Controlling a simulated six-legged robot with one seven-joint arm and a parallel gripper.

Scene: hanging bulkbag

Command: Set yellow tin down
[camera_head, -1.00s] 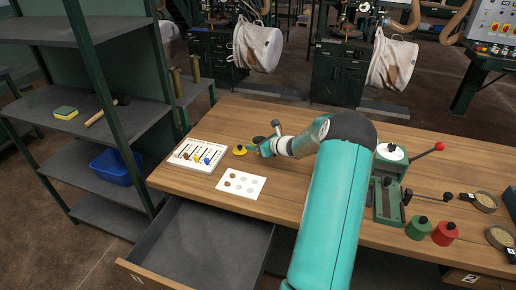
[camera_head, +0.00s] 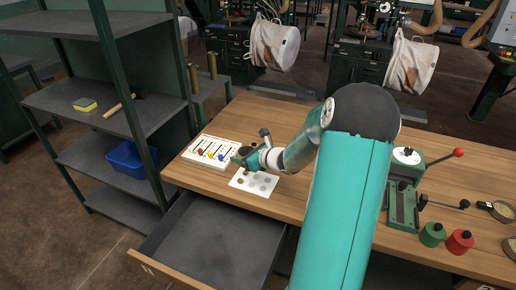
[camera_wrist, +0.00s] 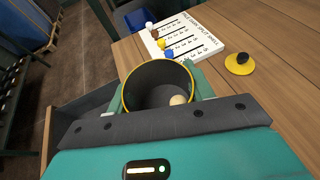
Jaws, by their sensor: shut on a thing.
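The yellow tin (camera_wrist: 127,95) is between my gripper's fingers (camera_wrist: 160,84) in the wrist view. Its yellow rim and dark inside face the camera, and a small pale round thing (camera_wrist: 178,100) lies inside it. My gripper is shut around the tin's sides. In the head view my gripper (camera_head: 243,158) is at the left part of the bench, between the white board and the white card; the tin is mostly hidden there. A yellow lid with a black knob (camera_wrist: 239,64) lies on the bench to the right of the tin in the wrist view. The tin's base is hidden.
The white board with coloured pegs (camera_head: 207,151) and the white card with round spots (camera_head: 254,182) lie close to my gripper. An open drawer (camera_head: 215,245) juts out below. A green press (camera_head: 403,195) and red and green weights stand at the right.

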